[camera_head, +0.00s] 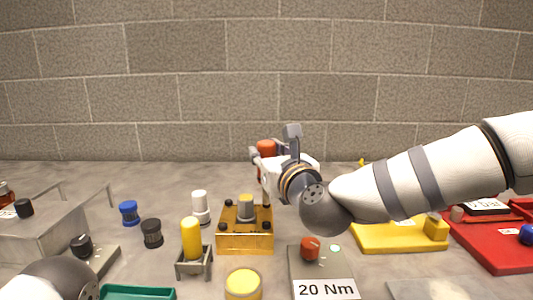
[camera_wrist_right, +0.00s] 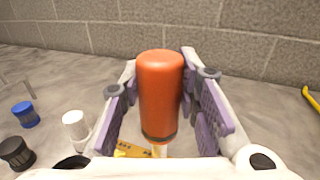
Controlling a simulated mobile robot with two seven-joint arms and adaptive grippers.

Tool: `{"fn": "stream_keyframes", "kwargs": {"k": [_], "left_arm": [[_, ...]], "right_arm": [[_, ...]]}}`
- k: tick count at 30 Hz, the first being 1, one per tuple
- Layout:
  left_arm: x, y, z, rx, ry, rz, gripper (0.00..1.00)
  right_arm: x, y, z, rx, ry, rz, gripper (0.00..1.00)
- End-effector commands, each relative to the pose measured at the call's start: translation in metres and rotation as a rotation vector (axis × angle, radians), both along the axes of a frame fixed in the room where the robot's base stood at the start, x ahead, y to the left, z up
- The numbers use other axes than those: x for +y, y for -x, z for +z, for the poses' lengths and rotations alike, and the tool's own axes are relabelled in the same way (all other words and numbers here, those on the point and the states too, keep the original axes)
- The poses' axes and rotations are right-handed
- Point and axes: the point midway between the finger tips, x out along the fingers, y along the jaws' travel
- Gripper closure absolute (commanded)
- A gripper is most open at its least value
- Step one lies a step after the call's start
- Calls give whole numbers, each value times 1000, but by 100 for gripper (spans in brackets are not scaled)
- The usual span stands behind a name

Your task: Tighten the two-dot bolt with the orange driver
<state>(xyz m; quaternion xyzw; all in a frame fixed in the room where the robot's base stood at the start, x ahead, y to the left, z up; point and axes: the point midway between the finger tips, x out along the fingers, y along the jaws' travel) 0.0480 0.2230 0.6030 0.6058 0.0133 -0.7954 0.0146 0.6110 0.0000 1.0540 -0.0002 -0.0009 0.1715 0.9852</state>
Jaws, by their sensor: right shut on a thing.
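The orange driver (camera_head: 266,147) is upright, its handle held in my right gripper (camera_head: 272,155); the wrist view shows the orange handle (camera_wrist_right: 160,95) between the two purple-padded fingers (camera_wrist_right: 165,105). Its thin shaft reaches down toward the back right of an amber block (camera_head: 245,243) with a grey, yellow-topped cylinder (camera_head: 245,208) in its middle. Small dark bolts or marks show on the block's top. A bit of the block shows below the handle in the wrist view (camera_wrist_right: 125,153). I cannot tell whether the driver tip touches a bolt, and the dot marks are too small to read. My left gripper is out of view.
A yellow driver (camera_head: 191,238) stands in a grey holder left of the block. A "20 Nm" plate (camera_head: 325,289) with a red knob (camera_head: 310,249) is in front right. Yellow (camera_head: 385,240) and red trays (camera_head: 490,248) lie right. White, blue and black knobs stand left.

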Motion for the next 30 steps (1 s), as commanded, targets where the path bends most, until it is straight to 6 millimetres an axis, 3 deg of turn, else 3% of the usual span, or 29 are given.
{"fn": "stream_keyframes", "kwargs": {"k": [18, 30], "left_arm": [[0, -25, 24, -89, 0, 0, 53], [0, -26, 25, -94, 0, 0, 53]], "right_arm": [[0, 2, 67, -8, -2, 0, 98], [0, 0, 71, -3, -1, 0, 98]]}}
